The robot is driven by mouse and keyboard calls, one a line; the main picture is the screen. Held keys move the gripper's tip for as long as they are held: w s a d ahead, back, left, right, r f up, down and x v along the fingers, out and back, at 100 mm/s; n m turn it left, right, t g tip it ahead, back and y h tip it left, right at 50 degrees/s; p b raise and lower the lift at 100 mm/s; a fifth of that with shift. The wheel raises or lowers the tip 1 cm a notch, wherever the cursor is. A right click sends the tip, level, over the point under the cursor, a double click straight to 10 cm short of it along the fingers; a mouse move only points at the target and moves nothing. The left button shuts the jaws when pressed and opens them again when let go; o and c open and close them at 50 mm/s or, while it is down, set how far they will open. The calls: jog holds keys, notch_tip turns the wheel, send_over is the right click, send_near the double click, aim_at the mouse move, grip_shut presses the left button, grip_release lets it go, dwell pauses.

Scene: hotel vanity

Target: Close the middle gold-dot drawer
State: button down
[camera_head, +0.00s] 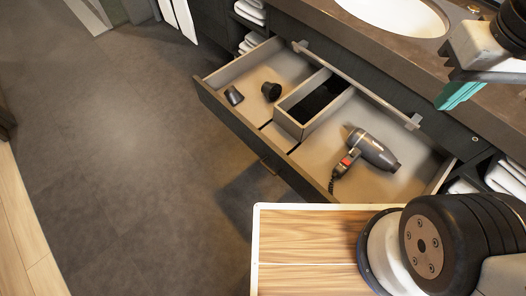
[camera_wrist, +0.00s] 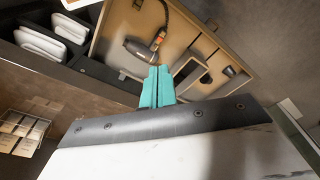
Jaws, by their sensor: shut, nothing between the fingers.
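One wide drawer (camera_head: 215,105) stands pulled out from the dark vanity, and no gold dot can be made out on it. It holds a grey hair dryer (camera_head: 372,148), two black nozzles (camera_head: 271,91) and a divider box (camera_head: 290,122). A small brownish handle (camera_head: 268,166) shows on its front. My gripper (camera_head: 458,96), with teal fingers, is at the right over the counter edge, behind the drawer's right part. In the wrist view, my gripper (camera_wrist: 157,88) is shut and empty, with the open drawer (camera_wrist: 215,60) beyond it. Contact with anything cannot be told.
The stone counter (camera_head: 330,30) with a white basin (camera_head: 398,14) runs along the back. Open shelves with white towels (camera_head: 252,42) flank the drawer, also at right (camera_head: 505,178). A wire basket (camera_wrist: 22,130) shows in the wrist view. Dark floor (camera_head: 110,150) left of the drawer is clear.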

jog(key=w+a+f+n+t+h, duration=0.2)
jog(key=a+f+n+h, duration=0.2)
jog(key=a+f+n, duration=1)
jog(key=w+a+f+n+t+h, duration=0.15)
jog(key=a+f+n+h, duration=0.25)
jog(key=a+f+n, duration=1)
jog(key=m+t+y, duration=0.1)
jog(key=t+y, duration=0.1)
send_near(271, 150)
jog(key=shift+x, duration=3.1)
jog(key=shift+a+f, duration=0.1)
jog(key=shift+f, duration=0.05)
